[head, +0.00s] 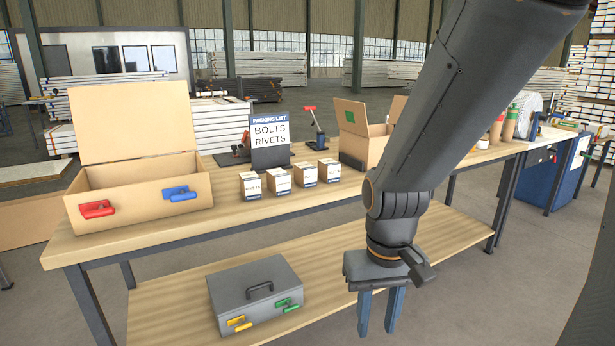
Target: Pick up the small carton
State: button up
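Several small cartons stand upright in a row on the workbench, behind its front edge. The leftmost carton (251,185) has a label that seems to read rivets. Beside it to the right stand a second carton (279,181), a third carton (304,174) and one more at the row's right end (328,171). The labels on those are too small to read surely. My gripper (378,326) points down in front of the bench, right of and below the cartons in the picture. Its two fingers are apart with nothing visible between them.
An open cardboard box (140,205) with red and blue latches stands left of the cartons. Behind them are a packing list sign (269,135) reading bolts, rivets, and another open box (365,145). A grey case (253,290) lies on the lower shelf (165,310).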

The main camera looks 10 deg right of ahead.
aim_at(305, 173)
jog(key=z, duration=0.25)
jog(key=i, duration=0.45)
jog(key=z, duration=0.55)
jog(key=i, duration=1.4)
jog(key=u, duration=0.25)
